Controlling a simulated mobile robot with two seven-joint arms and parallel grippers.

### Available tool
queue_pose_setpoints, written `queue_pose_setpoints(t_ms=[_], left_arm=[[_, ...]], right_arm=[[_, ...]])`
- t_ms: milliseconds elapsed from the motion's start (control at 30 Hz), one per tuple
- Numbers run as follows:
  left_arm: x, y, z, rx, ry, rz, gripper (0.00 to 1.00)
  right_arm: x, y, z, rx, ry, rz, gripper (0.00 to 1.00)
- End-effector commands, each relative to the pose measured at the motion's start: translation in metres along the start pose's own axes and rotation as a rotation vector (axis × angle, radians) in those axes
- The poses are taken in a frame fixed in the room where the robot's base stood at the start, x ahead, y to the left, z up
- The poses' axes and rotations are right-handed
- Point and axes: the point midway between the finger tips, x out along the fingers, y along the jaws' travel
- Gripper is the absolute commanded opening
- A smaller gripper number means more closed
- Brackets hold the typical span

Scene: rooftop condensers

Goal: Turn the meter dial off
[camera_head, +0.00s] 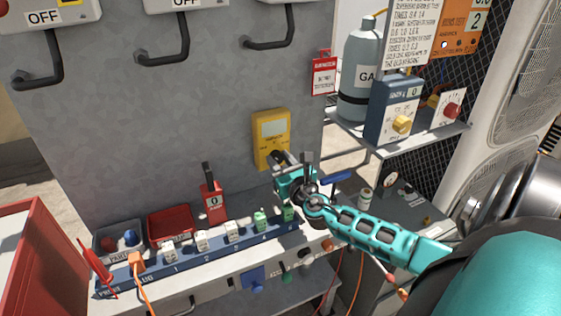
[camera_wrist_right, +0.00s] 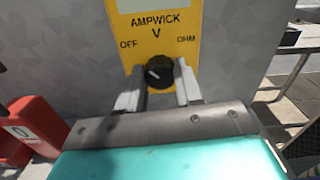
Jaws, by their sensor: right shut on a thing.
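The yellow meter (camera_head: 271,132) is upright against the grey panel. In the right wrist view the meter (camera_wrist_right: 165,28) reads AMPWICK, with OFF at left, V at top and OHM at right. Its round black dial (camera_wrist_right: 158,72) has a pale pointer mark that seems to tilt up and left, toward the OFF side. My right gripper (camera_head: 280,160) is at the meter's lower part. In the wrist view its two fingers (camera_wrist_right: 159,88) stand on either side of the dial, shut on it. My left gripper is not in view.
Below stand a blue power strip (camera_head: 190,254) with plugs, a red tray (camera_head: 170,226) and a red tagged block (camera_head: 213,201). Black handles (camera_head: 165,57) jut out above.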

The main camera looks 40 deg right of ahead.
Motion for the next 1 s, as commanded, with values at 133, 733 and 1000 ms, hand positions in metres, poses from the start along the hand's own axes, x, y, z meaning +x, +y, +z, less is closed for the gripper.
queue_pose_setpoints(t_ms=[133, 733, 1000], left_arm=[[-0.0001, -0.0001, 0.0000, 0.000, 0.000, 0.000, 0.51], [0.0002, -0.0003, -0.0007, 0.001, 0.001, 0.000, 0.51], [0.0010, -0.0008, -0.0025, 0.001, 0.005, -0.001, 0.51]], right_arm=[[-0.0002, 0.0003, -0.0007, -0.029, 0.001, 0.000, 0.05], [-0.0002, 0.0002, -0.0006, -0.041, 0.001, 0.001, 0.49], [-0.0001, 0.0002, -0.0002, -0.039, 0.000, 0.000, 0.61]])
